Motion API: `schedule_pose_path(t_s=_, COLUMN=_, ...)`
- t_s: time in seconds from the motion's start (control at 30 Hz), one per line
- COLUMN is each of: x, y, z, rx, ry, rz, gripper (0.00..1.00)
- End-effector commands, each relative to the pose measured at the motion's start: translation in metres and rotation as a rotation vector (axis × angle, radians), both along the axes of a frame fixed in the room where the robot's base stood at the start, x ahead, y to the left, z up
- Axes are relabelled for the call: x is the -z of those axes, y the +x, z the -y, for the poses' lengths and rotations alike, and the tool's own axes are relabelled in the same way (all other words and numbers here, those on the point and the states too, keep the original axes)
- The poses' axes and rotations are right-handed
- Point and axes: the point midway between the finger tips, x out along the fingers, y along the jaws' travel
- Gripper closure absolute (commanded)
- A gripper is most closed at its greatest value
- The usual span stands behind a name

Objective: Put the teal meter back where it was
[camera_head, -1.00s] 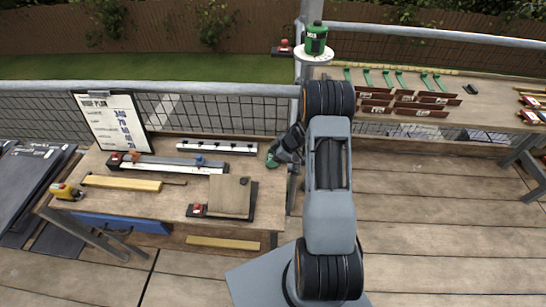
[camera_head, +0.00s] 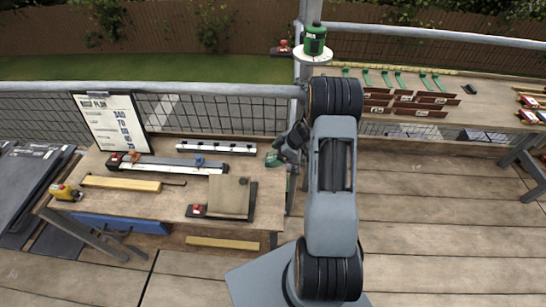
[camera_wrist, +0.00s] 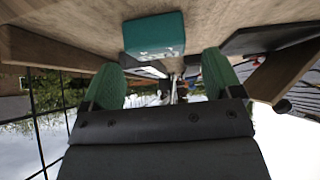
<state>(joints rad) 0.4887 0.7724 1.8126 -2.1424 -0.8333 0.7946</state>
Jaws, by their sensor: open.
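The teal meter (camera_wrist: 154,35) shows in the wrist view as a small box on the wooden bench top, just beyond my fingers. My gripper (camera_wrist: 163,64) has its two green fingers spread apart, with nothing held between them. The meter lies ahead of the gap, apart from the fingers as far as I can see. In the head view my gripper (camera_head: 273,158) is low at the right end of the left workbench (camera_head: 170,208). I cannot pick out the meter from the green fingers there.
A wooden board on a dark base (camera_head: 230,196), a long rail tool (camera_head: 165,164) and a white strip (camera_head: 216,148) lie on the left bench. A railing post stands behind my arm, with a green device (camera_head: 315,40) on a round plate. Right bench holds brown tiles (camera_head: 405,105).

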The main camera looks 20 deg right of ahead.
Motion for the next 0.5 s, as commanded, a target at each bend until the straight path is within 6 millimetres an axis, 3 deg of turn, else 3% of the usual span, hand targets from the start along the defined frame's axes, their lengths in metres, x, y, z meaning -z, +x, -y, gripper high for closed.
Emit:
schedule_pose_path(t_s=0.2, x=-0.035, y=-0.013, z=0.025, rx=0.004, ry=-0.002, rz=0.004, gripper=0.15)
schedule_pose_path(t_s=0.5, x=-0.065, y=-0.025, z=0.046, rx=0.002, ry=-0.002, rz=0.003, gripper=0.15)
